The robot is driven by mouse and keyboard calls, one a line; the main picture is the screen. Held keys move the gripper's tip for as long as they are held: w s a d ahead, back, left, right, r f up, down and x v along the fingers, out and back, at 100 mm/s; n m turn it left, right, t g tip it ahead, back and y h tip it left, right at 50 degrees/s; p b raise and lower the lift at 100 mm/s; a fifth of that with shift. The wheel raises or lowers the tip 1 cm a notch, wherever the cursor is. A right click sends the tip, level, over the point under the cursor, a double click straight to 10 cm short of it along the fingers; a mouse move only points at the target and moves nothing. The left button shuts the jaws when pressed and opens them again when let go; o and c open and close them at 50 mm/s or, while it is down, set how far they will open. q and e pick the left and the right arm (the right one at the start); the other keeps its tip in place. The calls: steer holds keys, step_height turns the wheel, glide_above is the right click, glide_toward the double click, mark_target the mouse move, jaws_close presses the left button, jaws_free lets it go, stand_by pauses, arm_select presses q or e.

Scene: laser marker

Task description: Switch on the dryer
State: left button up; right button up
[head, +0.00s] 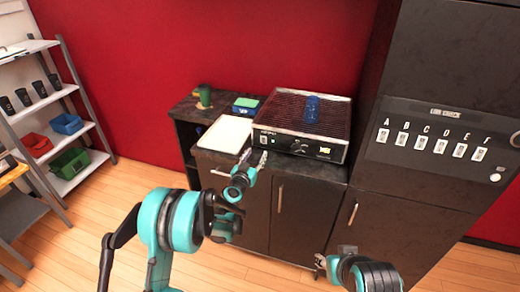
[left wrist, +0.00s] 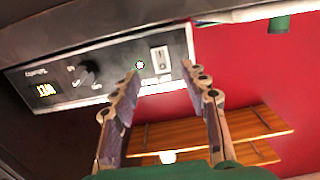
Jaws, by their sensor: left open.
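My left gripper (head: 254,158) is open and empty, just in front of the panel's left end. Its fingertips (left wrist: 162,76) frame the switch. My right gripper (head: 320,262) is low at the right; its jaws are unclear.
A blue cup-like object (head: 312,108) stands on the dryer. A white tray (head: 227,134) lies left of it, with a green-and-blue box (head: 246,104) behind. A tall black locker (head: 430,135) rises at the right. A shelf with bins (head: 68,124) stands far left. The floor between is clear.

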arm_select(q)
steer(key=v, duration=0.4)
steer(key=shift+s, duration=0.15)
steer(key=s+a+r+g, duration=0.1)
steer(key=s+r+g, duration=0.1)
steer(key=s+r, duration=0.45)
steer(key=s+a+r+g, duration=0.1)
steer(key=s+r+g, duration=0.2)
steer(key=s, duration=0.6)
steer(key=s+a+f+n+g+y, duration=0.1)
steer(key=s+a, duration=0.5)
steer(key=s, duration=0.6)
steer(key=s+a+f+n+g+y, duration=0.2)
steer(key=s+a+f+g+y, duration=0.1)
steer(key=s, duration=0.9)
steer(key=a+f+y, duration=0.1)
steer(key=a+f, duration=0.1)
steer(key=a, duration=0.1)
steer(key=shift+s+f+n, duration=0.25)
steer(key=shift+s+n, duration=0.05)
